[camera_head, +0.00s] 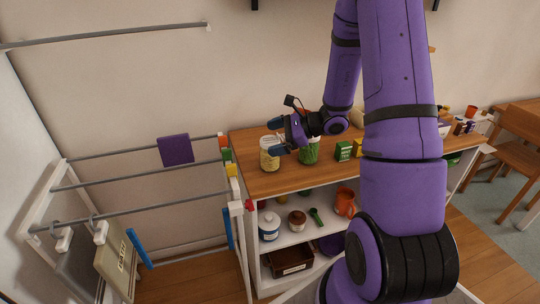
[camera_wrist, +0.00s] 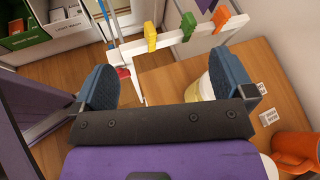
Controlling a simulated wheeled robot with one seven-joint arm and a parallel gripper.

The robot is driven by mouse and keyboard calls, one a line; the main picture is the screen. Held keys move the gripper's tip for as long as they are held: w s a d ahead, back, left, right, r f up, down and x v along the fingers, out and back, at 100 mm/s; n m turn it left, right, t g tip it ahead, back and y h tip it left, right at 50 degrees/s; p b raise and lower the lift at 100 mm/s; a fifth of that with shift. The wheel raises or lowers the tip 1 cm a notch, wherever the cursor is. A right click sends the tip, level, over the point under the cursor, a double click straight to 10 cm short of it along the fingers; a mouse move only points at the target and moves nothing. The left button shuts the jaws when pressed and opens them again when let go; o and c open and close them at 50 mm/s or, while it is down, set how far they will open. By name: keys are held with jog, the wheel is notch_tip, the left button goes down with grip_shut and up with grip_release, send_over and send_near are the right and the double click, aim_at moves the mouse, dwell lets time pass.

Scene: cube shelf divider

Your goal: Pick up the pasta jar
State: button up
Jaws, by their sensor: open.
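The pasta jar (camera_head: 270,160), a clear jar with yellowish contents and a pale lid, stands upright at the left end of the wooden shelf top (camera_head: 255,185). My gripper (camera_head: 274,137) is open and points left, close to the upper part of the jar. In the wrist view a pale yellow and white round thing, likely this jar (camera_wrist: 206,88), shows just inside the right finger and is partly hidden by it. The space between the fingers (camera_wrist: 168,72) is otherwise empty. I cannot tell whether a finger touches the jar.
A green-filled jar (camera_head: 309,153) stands right of the pasta jar, under my wrist. Green (camera_head: 344,151) and yellow boxes stand further right. A drying rack (camera_head: 140,178) with colored clips stands at the left. An orange mug (camera_wrist: 295,150) shows at the lower right of the wrist view.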

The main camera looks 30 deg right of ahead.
aim_at(279, 160)
jog(key=d+f+m+t+h, duration=0.1)
jog(key=d+f+m, duration=0.1)
jog(key=d+f, duration=0.1)
jog(key=d+f+m+t+h, duration=0.1)
jog(key=d+f+m+h, duration=0.1)
jog(key=f, duration=0.4)
jog(key=d+f+m+t+h, duration=0.1)
jog(key=d+f+m, duration=0.3)
jog(key=d, duration=0.1)
jog(key=shift+w+d+f+t, duration=0.1)
jog(key=shift+f+t, duration=0.25)
jog(key=shift+t, duration=0.05)
jog(key=shift+h, duration=0.3)
jog(key=x, duration=1)
jog(key=shift+w, duration=0.3)
jog(key=shift+r, duration=0.1)
jog(key=c, duration=1.1)
jog(key=shift+o, duration=0.2)
jog(key=shift+r, duration=0.1)
jog(key=shift+r, duration=1.65)
jog(key=s+d, duration=0.2)
jog(key=s, duration=0.5)
jog(key=s+d+r, duration=0.1)
jog(key=s+d, duration=0.1)
jog(key=s, duration=0.6)
jog(key=shift+d+r, duration=0.25)
jog(key=shift+d, duration=0.05)
jog(key=shift+s, duration=0.1)
